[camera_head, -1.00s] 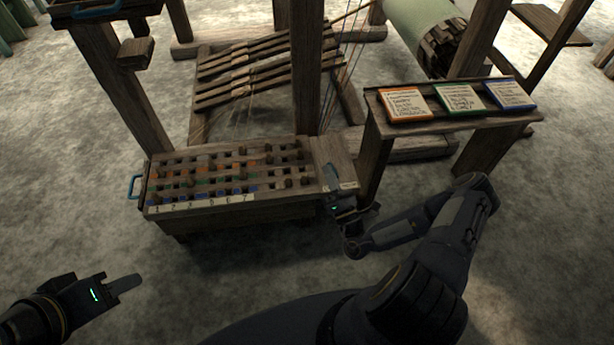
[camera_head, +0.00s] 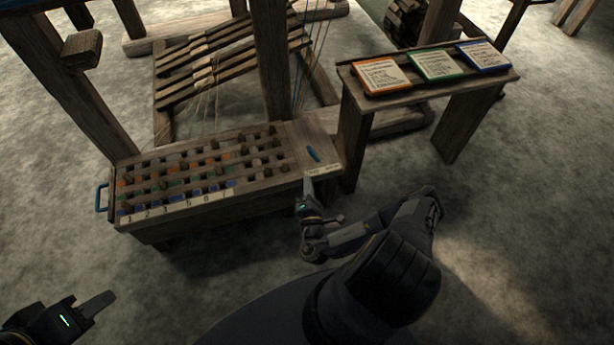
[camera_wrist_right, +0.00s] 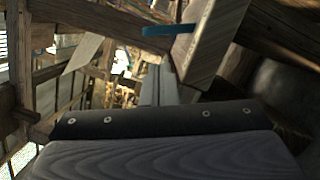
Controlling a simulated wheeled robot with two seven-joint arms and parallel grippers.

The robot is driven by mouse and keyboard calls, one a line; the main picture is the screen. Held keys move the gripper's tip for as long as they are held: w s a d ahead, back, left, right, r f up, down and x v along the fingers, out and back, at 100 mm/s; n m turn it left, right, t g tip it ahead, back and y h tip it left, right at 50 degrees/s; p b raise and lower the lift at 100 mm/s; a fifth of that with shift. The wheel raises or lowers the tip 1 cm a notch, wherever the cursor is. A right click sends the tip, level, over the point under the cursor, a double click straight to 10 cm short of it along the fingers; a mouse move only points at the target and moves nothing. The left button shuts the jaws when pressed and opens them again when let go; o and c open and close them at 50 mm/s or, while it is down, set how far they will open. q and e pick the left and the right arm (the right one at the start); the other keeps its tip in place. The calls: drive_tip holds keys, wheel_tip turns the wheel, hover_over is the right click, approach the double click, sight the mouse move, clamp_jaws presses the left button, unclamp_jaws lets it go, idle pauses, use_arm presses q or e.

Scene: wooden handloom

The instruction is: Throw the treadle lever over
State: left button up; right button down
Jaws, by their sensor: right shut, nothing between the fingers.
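A small blue lever (camera_head: 313,155) sticks out of the plain wooden end panel at the right of the peg box (camera_head: 215,208). It also shows in the right wrist view as a blue bar (camera_wrist_right: 168,30) beside a wooden board. My right gripper (camera_head: 308,180) is shut and empty at the front right edge of the box, just below the lever in the head view, with a gap between them. In the right wrist view its grey fingers (camera_wrist_right: 160,84) point toward the lever's side. My left gripper (camera_head: 100,302) is far off at the lower left, over the floor; its jaw gap is hidden.
The box top holds rows of pegs and a numbered strip (camera_head: 180,203). A blue handle (camera_head: 101,197) is on its left end. A bench (camera_head: 455,85) with orange, green and blue framed cards stands right. Loom posts (camera_head: 272,65) and slatted treadles rise behind. The front floor is clear.

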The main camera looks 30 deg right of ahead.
sight(306, 168)
drive_tip(key=b+x, duration=0.2)
drive_tip(key=x, duration=0.6)
drive_tip(key=shift+w+d, duration=0.1)
drive_tip(key=shift+w, duration=0.1)
